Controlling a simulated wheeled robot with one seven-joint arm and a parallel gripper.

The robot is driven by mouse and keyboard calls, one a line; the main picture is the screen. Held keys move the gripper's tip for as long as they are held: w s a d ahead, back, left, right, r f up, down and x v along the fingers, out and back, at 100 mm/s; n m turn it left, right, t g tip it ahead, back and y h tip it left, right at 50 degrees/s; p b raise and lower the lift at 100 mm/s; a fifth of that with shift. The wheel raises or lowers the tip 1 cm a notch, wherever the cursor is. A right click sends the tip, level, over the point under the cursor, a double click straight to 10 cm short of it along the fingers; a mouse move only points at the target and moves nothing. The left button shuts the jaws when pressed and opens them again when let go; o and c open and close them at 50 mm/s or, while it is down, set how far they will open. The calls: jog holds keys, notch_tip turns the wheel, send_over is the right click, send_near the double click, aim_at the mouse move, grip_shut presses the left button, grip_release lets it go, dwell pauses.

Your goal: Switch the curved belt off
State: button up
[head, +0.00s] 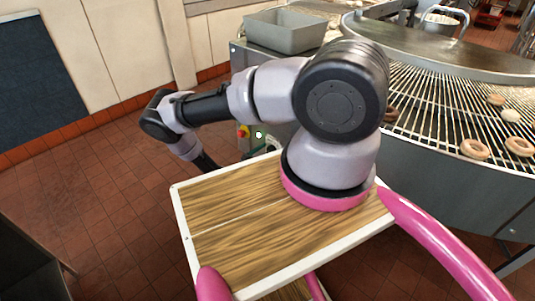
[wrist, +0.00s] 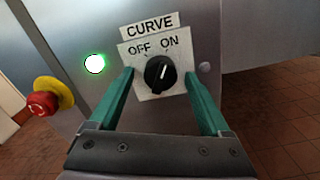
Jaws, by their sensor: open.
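In the wrist view, the black rotary knob (wrist: 159,75) of the belt switch sits on a white plate (wrist: 150,93) marked OFF on the left and ON on the right. A CURVE label (wrist: 150,26) is above it. The knob's pointer mark leans up and right, toward ON. A green lamp (wrist: 95,64) left of the plate is lit. My gripper (wrist: 159,78) is open, with one green finger on each side of the knob. I cannot tell whether the fingers touch it. In the head view, the curved belt (head: 445,110) carries several rings of dough.
A grey bin (head: 285,32) sits on the machine. Tiled floor (head: 90,200) lies free at the left.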

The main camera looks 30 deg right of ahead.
jog(key=shift+w+d, duration=0.1)
jog(key=shift+d, duration=0.15)
grip_shut()
jog(key=shift+n, duration=0.3)
jog(key=n, duration=1.1)
jog(key=shift+n, duration=0.3)
dwell(0.3)
